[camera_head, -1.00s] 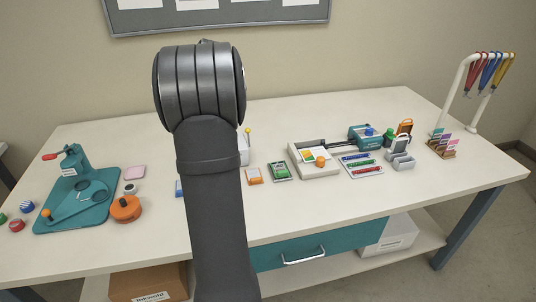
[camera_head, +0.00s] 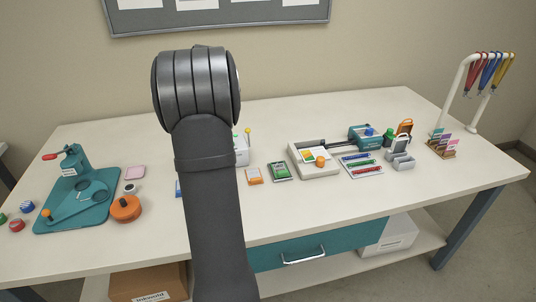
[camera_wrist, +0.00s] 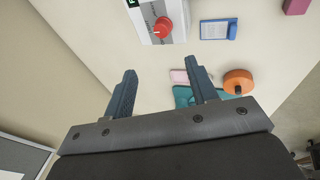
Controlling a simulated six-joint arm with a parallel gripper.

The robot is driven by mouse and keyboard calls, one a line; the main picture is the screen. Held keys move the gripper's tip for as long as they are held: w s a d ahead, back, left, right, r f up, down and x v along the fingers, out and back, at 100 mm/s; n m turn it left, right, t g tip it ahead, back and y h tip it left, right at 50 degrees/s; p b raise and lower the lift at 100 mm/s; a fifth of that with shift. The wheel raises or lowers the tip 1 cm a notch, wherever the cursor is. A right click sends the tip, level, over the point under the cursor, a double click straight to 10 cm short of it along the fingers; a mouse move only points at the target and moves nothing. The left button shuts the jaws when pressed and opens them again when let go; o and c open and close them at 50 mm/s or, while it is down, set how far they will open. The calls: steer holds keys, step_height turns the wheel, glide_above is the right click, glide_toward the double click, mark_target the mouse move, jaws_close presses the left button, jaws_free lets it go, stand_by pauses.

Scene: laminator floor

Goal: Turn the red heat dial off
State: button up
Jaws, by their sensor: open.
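The red heat dial (camera_wrist: 163,26) sits on a white machine (camera_wrist: 180,32) at the top of the wrist view. A thin pointer or mark on the dial is too small to read for its setting. My gripper (camera_wrist: 160,67) is open and empty, with its two fingers apart below the dial in the picture and not touching it. In the head view, only an edge of the white machine (camera_head: 243,149) shows from behind my arm. The dial and my gripper are hidden there.
A blue item (camera_wrist: 218,29) lies beside the machine. An orange round tool (camera_head: 125,208) and a teal press (camera_head: 78,200) stand at the left. A white tray (camera_head: 316,170) and an orange card pack (camera_head: 254,176) lie to the right. The back of the table is clear.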

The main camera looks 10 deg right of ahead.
steer(key=s+d+f+g+h, duration=0.1)
steer(key=s+f, duration=0.1)
steer(key=f, duration=0.3)
steer(key=s+d+f+g+h, duration=0.1)
steer(key=s+d+f, duration=0.1)
steer(key=f, duration=0.3)
steer(key=s+d+f+g+h, duration=0.1)
steer(key=s+f+g, duration=0.1)
steer(key=f, duration=0.4)
steer(key=shift+s+d+h, duration=0.15)
steer(key=shift+s+h, duration=0.25)
steer(key=shift+s, duration=0.5)
steer(key=s+d+r, duration=0.3)
steer(key=d, duration=0.4)
steer(key=s+d+r, duration=0.3)
steer(key=d, duration=0.5)
steer(key=shift+s, duration=0.15)
steer(key=shift+r, duration=0.1)
